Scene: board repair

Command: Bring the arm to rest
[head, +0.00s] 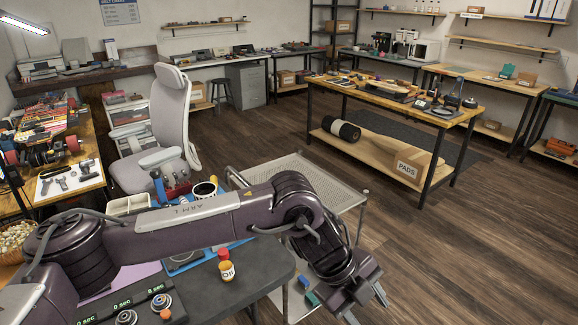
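One of my arms comes in from the left in the head view and stretches across the front, so it is my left arm. Its forearm bends down at the elbow, and my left gripper (367,303) hangs at the lower right, past the dark table's right edge. Its fingers look spread, with nothing seen between them, though the lower end is cut off by the picture's edge. My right gripper is not in view.
A grey wire-mesh cart (300,172) stands just behind. A grey office chair (168,120) is at the left. Wooden floor is clear at the right.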

